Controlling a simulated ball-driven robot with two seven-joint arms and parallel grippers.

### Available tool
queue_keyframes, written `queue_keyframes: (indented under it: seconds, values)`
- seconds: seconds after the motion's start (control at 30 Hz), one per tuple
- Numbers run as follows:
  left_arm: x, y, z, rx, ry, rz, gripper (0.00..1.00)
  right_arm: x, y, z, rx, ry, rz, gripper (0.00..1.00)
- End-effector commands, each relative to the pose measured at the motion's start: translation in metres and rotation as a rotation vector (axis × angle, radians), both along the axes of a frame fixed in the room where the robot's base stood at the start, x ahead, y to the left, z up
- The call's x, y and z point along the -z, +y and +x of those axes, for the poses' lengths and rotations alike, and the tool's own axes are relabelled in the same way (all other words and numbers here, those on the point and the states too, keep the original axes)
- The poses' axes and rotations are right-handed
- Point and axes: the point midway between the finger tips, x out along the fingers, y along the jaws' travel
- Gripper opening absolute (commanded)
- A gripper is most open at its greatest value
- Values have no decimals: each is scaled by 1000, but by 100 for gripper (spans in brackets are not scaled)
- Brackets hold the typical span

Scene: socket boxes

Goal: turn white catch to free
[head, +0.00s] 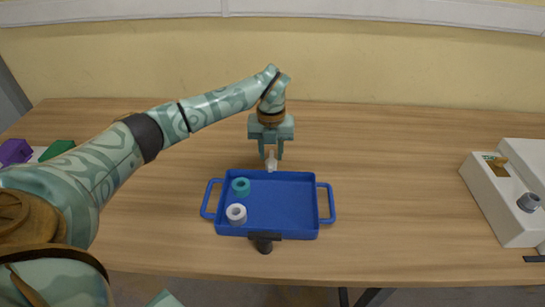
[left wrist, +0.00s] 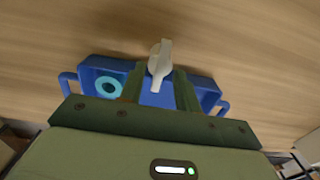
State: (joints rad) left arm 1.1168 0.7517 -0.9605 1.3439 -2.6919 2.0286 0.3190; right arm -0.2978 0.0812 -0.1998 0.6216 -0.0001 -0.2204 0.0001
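The white catch (head: 271,163) is at the middle of the far wall of the blue tray (head: 323,185). In the left wrist view the catch (left wrist: 160,60) is a pale knob with a narrow raised lever pointing roughly up and down the picture. My left gripper (head: 271,155) points down over it from the far side. Its fingers are open, with the catch at the gap between the tips (left wrist: 159,78). I cannot tell whether a finger touches it. My right gripper is in neither view.
A teal ring (head: 241,187) and a white ring (head: 236,214) are in the tray's left part. A black catch-like piece (head: 265,243) is at the near wall. A white box (head: 500,205) stands at right. Purple (head: 15,151) and green (head: 57,149) blocks are at left.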

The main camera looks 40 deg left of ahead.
Motion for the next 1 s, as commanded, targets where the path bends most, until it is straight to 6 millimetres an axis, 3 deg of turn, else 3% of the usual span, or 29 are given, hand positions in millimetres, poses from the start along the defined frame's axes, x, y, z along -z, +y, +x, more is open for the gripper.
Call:
queue_keyframes:
  seconds: [0.1, 0.4, 0.43, 0.53, 0.57, 1.0]
  values:
    - [11, 0, 0, 0, -1, -1, 33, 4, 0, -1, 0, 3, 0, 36]
    - [12, 0, 0, 1, -1, 0, 33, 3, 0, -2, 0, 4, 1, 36]
    - [12, 0, 0, 1, -1, 0, 30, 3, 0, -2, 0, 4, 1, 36]
    - [12, 0, 0, 1, -1, 0, 2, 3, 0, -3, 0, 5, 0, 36]
    - [12, 0, 0, 1, -1, 0, 0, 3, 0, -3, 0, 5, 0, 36]
    - [10, 0, 0, -57, -1, 0, 0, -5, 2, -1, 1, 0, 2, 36]
